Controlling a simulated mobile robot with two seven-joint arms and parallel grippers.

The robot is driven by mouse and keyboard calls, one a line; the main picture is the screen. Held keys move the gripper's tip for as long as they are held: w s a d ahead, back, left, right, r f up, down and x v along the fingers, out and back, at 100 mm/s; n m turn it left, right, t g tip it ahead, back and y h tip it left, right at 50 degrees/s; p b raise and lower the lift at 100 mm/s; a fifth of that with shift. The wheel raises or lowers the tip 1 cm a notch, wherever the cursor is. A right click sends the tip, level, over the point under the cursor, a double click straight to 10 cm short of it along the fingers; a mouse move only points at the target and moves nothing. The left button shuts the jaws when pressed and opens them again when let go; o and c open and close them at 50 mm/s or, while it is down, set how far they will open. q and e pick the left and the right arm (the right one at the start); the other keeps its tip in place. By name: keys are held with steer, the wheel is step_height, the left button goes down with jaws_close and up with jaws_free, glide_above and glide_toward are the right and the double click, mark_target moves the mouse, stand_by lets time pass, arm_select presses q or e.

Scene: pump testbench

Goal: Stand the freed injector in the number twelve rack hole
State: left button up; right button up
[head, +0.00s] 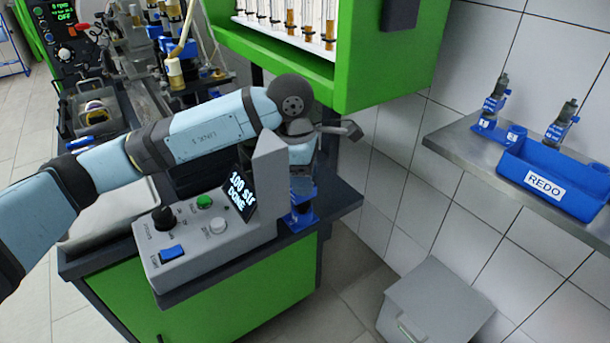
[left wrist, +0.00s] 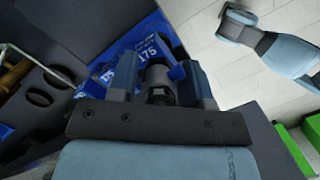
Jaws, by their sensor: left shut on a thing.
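My left gripper (head: 302,185) is mostly hidden behind the grey control box at the bench's right end. In the left wrist view its two blue-grey fingers (left wrist: 160,90) are closed on the sides of a dark metal injector (left wrist: 157,76), seen nearly end-on. A small blue tab shows beside the injector. A blue piece marked 175 (left wrist: 148,53) lies just beyond the fingers. In the head view a blue holder (head: 301,216) shows below the gripper. I cannot tell whether the injector touches it. No number twelve can be read. My right gripper is not seen.
The control box (head: 215,237) has a display reading "100 str DONE". A shelf (head: 465,140) at right carries upright injectors with blue tags (head: 494,100) and a blue REDO bin (head: 548,180). A green cabinet with glass tubes (head: 330,28) hangs above. A grey bin (head: 437,305) stands on the floor.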

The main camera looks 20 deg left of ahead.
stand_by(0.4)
arm_select(q)
steer(key=shift+f+b, duration=0.6)
steer(key=shift+b, duration=0.1)
steer(key=o, duration=0.9)
steer(key=shift+a+r+p, duration=0.15)
steer(key=shift+r+p, duration=0.45)
steer(key=shift+r, duration=0.5)
steer(key=shift+s+a+r+p, duration=0.15)
steer(key=shift+r+p, duration=0.5)
steer(key=shift+r, duration=0.8)
steer(key=shift+w+a+r+p, duration=0.1)
steer(key=shift+a+r+p, duration=0.4)
steer(key=shift+r, duration=0.95)
steer(key=shift+s+r+p, duration=0.1)
steer(key=shift+r+p, duration=0.7)
steer(key=shift+r, duration=0.65)
